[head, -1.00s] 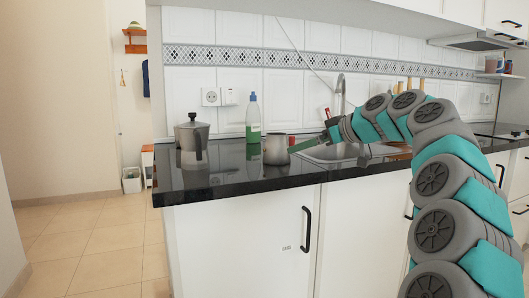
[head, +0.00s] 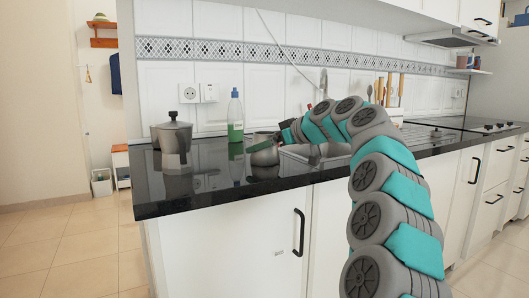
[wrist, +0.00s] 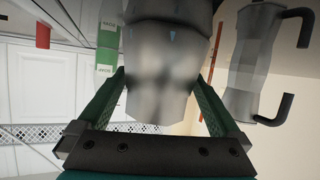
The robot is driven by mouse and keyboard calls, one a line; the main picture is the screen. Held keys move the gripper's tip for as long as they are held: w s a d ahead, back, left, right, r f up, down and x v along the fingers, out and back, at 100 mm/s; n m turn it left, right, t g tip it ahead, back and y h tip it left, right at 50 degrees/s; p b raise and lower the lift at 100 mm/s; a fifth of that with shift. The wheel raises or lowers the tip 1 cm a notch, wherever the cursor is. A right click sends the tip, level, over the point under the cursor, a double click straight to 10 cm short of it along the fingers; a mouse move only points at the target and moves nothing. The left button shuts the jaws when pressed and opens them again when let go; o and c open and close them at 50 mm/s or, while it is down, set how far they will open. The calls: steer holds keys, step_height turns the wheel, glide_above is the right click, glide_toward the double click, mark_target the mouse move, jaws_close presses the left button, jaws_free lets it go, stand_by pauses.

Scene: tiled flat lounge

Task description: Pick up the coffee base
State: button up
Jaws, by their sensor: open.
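The coffee base (head: 265,154), a small grey metal vessel, is on the dark counter near its front edge and looks tilted in the head view. My gripper (head: 277,142) is at its right side, and the fingers are partly hidden there. In the wrist view, the coffee base (wrist: 165,60) is between the two green fingers of my open gripper (wrist: 161,76). I cannot tell whether the fingers touch it. A complete moka pot (head: 173,143) stands upright to the left; it also shows at the right of the wrist view (wrist: 250,65).
A green bottle (head: 235,117) stands behind the coffee base, near the tiled wall. The sink (head: 325,150) lies to the right, beneath my arm. The dark counter (head: 215,190) has free room at its front left. A hob (head: 465,124) is farther right.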

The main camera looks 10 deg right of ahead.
steer(key=shift+x, duration=1.2)
steer(key=shift+c, duration=0.2)
steer(key=c, duration=1.2)
steer(key=shift+r, duration=0.35)
